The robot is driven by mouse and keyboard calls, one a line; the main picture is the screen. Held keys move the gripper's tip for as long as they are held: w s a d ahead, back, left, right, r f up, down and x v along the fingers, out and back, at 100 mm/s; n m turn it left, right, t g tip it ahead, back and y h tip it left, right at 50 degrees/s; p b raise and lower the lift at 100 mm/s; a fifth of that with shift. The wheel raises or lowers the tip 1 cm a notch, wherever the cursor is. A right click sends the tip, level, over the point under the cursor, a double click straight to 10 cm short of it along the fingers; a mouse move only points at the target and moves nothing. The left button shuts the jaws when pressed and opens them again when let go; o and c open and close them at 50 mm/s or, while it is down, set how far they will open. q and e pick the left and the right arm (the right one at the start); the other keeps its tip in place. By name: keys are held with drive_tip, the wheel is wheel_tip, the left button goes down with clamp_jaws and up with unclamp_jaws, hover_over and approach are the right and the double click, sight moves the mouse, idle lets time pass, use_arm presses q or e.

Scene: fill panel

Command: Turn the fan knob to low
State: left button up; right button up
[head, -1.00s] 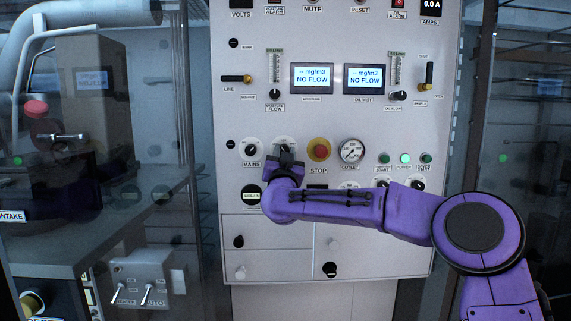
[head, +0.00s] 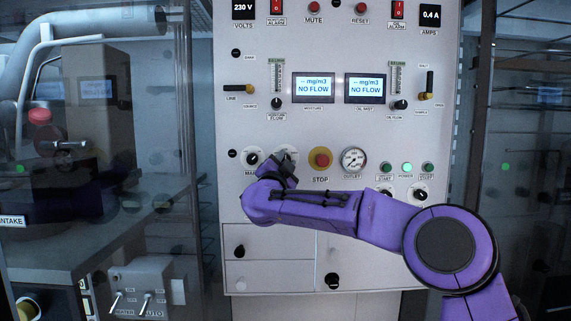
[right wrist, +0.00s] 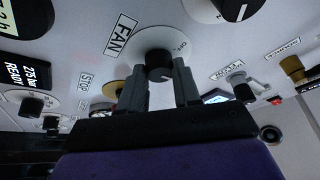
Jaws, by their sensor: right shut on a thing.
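The fan knob (right wrist: 160,65) is black on a white round dial (right wrist: 150,40), beside a "FAN" label (right wrist: 121,35). My right gripper (right wrist: 160,75) has one finger on each side of the knob and is shut on it. In the head view my right gripper (head: 280,172) reaches the panel between the mains knob (head: 252,159) and the red stop button (head: 321,158). It covers most of the fan knob there; only the upper part of the dial (head: 285,152) shows. The knob's pointer is hard to read. My left gripper is not in view.
The grey panel (head: 300,125) carries two "NO FLOW" screens (head: 313,88), an outlet gauge (head: 354,160), and start buttons (head: 386,169). The amps display (head: 431,15) reads 0.4 A and the volts display (head: 243,9) 230 V. Glass (head: 180,130) stands to the left.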

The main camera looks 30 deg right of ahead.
idle(0.3)
drive_tip(key=o, duration=1)
drive_tip(key=shift+o, duration=0.2)
drive_tip(key=b+v, duration=0.5)
drive_tip(key=v, duration=0.5)
drive_tip(key=shift+s+a, duration=0.2)
